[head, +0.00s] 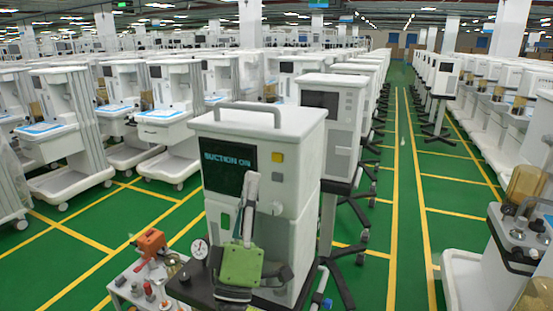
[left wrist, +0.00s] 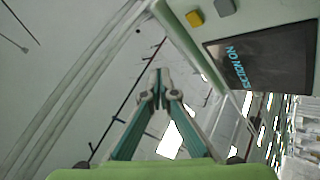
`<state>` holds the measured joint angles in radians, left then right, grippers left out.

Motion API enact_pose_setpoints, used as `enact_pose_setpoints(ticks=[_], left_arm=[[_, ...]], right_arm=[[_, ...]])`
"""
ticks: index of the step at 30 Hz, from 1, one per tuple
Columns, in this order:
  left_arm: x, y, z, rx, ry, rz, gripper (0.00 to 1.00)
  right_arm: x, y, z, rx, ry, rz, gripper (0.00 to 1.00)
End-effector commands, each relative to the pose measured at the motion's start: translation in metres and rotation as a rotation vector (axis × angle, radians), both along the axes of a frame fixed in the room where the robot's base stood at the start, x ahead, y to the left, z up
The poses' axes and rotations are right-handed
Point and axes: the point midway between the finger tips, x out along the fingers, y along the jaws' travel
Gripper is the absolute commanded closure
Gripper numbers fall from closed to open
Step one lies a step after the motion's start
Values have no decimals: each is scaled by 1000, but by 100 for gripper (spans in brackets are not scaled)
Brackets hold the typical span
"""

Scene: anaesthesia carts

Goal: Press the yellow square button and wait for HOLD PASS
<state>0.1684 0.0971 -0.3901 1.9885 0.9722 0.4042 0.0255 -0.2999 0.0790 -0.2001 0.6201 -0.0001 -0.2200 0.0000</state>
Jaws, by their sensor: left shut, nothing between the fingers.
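A white machine (head: 255,130) with a top handle stands in front of me. Its dark screen (head: 222,170) reads "SUCTION ON", and the screen also shows in the left wrist view (left wrist: 265,58). A yellow square button (head: 278,157) sits right of the screen, above a grey button (head: 277,171). In the left wrist view the yellow button (left wrist: 194,18) is near the top, beside the grey one (left wrist: 224,7). My left gripper (head: 252,178) is shut and empty, its tips pointing up below and left of the yellow button in the head view. Contact is not visible. My right gripper is out of view.
A small cart with an orange device (head: 150,242) and a round gauge (head: 200,249) stand left of the machine. Rows of similar white carts (head: 165,110) fill the hall. A green aisle (head: 405,200) with yellow lines runs free at right.

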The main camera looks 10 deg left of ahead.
Motion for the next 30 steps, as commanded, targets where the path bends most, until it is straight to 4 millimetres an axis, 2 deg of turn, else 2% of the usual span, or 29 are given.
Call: enact_pose_setpoints(ticks=[15,21,30], left_arm=[[65,-17,-2,0,0,0,100],[77,-21,-1,-1,0,-1,100],[79,-21,0,-1,1,0,100]], right_arm=[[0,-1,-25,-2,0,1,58],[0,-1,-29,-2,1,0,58],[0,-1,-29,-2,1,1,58]])
